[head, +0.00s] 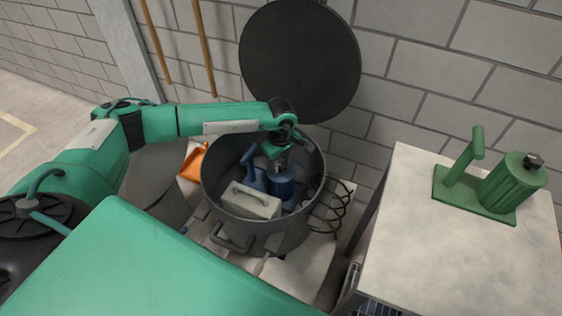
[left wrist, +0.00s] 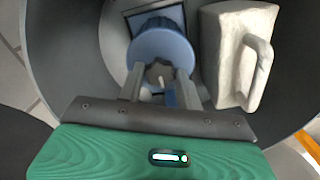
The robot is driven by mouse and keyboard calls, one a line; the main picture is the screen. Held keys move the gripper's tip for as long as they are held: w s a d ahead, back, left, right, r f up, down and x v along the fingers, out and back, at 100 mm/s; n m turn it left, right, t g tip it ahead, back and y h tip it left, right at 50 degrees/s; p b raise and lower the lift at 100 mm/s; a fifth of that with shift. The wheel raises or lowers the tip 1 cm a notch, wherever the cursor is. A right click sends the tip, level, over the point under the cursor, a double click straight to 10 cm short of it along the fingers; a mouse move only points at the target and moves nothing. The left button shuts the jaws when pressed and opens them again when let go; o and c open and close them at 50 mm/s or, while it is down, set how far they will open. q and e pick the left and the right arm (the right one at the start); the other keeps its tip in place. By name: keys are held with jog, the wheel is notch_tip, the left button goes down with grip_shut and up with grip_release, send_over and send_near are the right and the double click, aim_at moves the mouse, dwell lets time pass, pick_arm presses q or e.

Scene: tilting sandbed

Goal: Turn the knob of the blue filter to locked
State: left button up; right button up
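The blue filter (head: 284,186) stands inside a deep grey drum in the head view. In the left wrist view the blue filter (left wrist: 160,43) shows end-on, with a small dark knob (left wrist: 158,72) on its near end. My left gripper (head: 277,152) reaches down into the drum over the filter. In the left wrist view the two fingers of this left gripper (left wrist: 160,77) stand on either side of the knob, close to it. Whether they press on it cannot be told. The knob's marking is not readable. My right gripper is not in view.
The grey drum (head: 222,205) surrounds the filter closely, with its round dark lid (head: 299,60) raised behind. A pale block with a handle (head: 249,201) lies beside the filter. A green filter (head: 512,183) stands on a pale table (head: 440,262) at right. An orange object (head: 194,161) is left of the drum.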

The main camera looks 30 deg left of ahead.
aim_at(281, 165)
pick_arm(q)
jog(key=o, duration=0.3)
jog(key=shift+o, duration=0.2)
jog(key=shift+r, duration=0.15)
notch_tip(281, 165, up, 14)
jog(key=shift+f, duration=0.2)
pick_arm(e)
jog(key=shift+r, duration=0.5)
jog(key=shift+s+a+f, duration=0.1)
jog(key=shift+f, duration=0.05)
